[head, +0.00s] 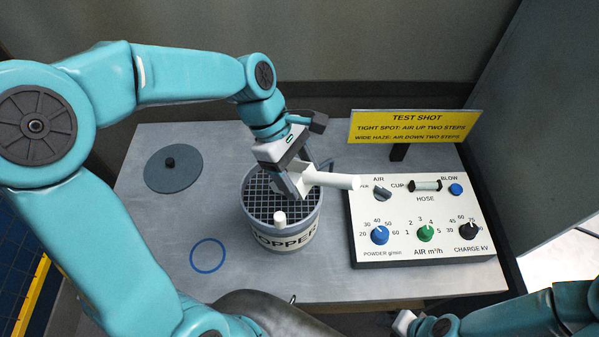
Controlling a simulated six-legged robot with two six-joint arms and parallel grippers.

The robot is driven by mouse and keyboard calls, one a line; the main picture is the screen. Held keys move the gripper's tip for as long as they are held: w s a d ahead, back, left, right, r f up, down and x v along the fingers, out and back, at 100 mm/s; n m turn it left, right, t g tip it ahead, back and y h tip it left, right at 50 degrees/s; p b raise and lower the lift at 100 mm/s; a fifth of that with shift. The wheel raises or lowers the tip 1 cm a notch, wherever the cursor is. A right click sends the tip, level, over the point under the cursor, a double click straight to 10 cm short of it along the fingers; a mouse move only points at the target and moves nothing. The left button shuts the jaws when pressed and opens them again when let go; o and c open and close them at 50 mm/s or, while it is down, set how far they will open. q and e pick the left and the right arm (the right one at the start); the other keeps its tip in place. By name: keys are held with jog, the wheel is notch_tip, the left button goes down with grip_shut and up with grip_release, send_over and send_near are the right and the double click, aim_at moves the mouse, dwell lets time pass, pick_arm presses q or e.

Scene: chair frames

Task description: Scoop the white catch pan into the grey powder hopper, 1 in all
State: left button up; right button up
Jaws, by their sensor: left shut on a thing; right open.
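The grey powder hopper (312,222) is a round bin on the table, with a dark square grid across its open top. That thing lies roughly level and points right, towards the control panel. A short white cylinder (280,218) shows at the hopper's front rim; I cannot tell whether it is attached. I cannot make out a white catch pan. My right gripper (403,322) is at the bottom edge, mostly cut off, apart from the hopper.
A grey round lid with a black knob (171,170) lies at the left. A blue ring mark (208,256) is on the bare table (170,225). A control panel (405,215) with knobs fills the right, below a yellow sign (415,126). A grey wall stands at far right.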

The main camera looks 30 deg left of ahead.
pick_arm(q)
jog(key=shift+w+a+f+h, duration=0.1)
jog(key=shift+w+a+h, duration=0.05)
jog(key=shift+a+h, duration=0.15)
jog(key=shift+a+h+b, duration=0.45)
jog(key=shift+h+b, duration=0.05)
jog(key=shift+b, duration=0.15)
jog(key=shift+s+r+h+b, duration=0.2)
jog(key=shift+r+h+b, duration=0.1)
jog(key=shift+h+b, duration=0.1)
jog(key=shift+w+a, duration=0.1)
jog(key=shift+a, duration=0.05)
jog(key=shift+w+a+r+h+b, duration=0.1)
jog(key=shift+a+h+b, duration=0.35)
jog(key=shift+h+b, duration=0.2)
jog(key=shift+a+r+h, duration=0.15)
jog(key=shift+a+h, duration=0.05)
jog(key=shift+h, duration=0.15)
jog(key=shift+a+r+h, duration=0.2)
jog(key=shift+a+h, duration=0.05)
jog(key=shift+h, duration=0.35)
jog(key=shift+a+h+p, duration=0.3)
jog(key=shift+a+h, duration=0.4)
jog(key=shift+h, duration=0.35)
jog(key=shift+a+h+p, duration=0.25)
jog(key=shift+a+h, duration=0.45)
jog(key=shift+h, duration=0.35)
